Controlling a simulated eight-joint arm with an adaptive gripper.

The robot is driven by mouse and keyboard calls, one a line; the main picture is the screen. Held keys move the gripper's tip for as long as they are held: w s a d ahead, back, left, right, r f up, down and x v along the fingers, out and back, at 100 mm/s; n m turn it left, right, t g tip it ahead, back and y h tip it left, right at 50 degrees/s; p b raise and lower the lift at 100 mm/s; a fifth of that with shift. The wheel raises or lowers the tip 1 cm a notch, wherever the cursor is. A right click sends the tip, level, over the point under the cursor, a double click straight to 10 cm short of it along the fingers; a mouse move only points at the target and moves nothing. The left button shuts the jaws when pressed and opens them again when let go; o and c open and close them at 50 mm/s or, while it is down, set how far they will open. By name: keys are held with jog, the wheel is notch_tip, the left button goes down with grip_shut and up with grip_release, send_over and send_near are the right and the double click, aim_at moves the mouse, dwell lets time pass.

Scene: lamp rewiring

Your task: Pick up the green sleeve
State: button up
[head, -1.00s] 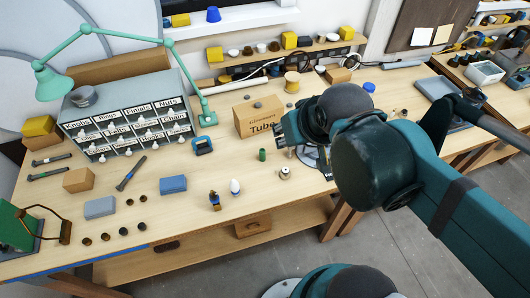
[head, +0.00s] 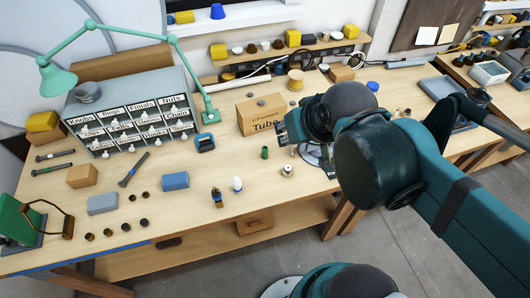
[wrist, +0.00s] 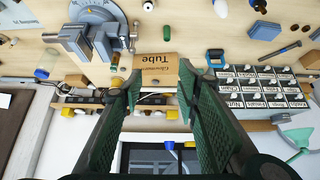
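The green sleeve (head: 265,152) is a small dark green cylinder standing upright on the bench, in front of the cardboard tube box. My arm hides part of the vise in the head view.
The tube box (head: 262,117) stands just behind the sleeve. A grey vise (wrist: 95,30) is close beside it. A small metallic fitting (head: 287,171) and a white-topped piece (head: 237,185) stand nearby. A labelled drawer cabinet (head: 133,115) is at left. The bench left of the sleeve is fairly clear.

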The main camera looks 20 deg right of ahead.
jog(key=m+g, duration=0.7)
jog(key=m, duration=1.3)
send_over(265, 148)
jog(key=f, duration=1.8)
jog(key=shift+s+f, duration=0.25)
jog(key=shift+f, duration=0.05)
jog(key=shift+w+f+m, duration=0.15)
jog(key=shift+f+m, duration=0.15)
jog(key=shift+f, duration=0.35)
jog(key=shift+f, duration=1.3)
jog(key=shift+f, duration=0.15)
